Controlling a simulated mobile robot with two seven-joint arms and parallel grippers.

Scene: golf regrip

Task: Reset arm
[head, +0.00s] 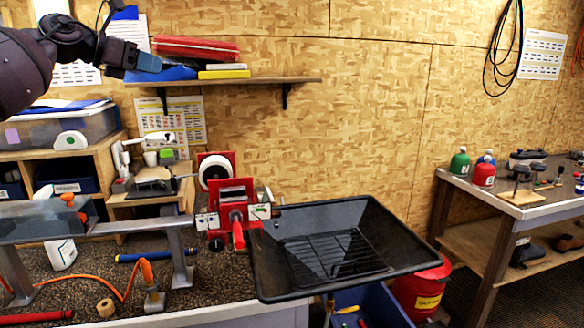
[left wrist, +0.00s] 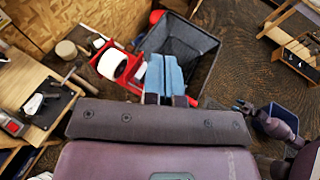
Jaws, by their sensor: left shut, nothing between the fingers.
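What looks like part of my right arm shows small at the right of the left wrist view.
A black tray (head: 400,262) with a wire rack juts from the bench beside a red-and-white machine (head: 236,205). A wall shelf (head: 225,82) holds red, blue and yellow cases. A metal beam (head: 140,226) stands on the bench. A side table (head: 487,198) is at right.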

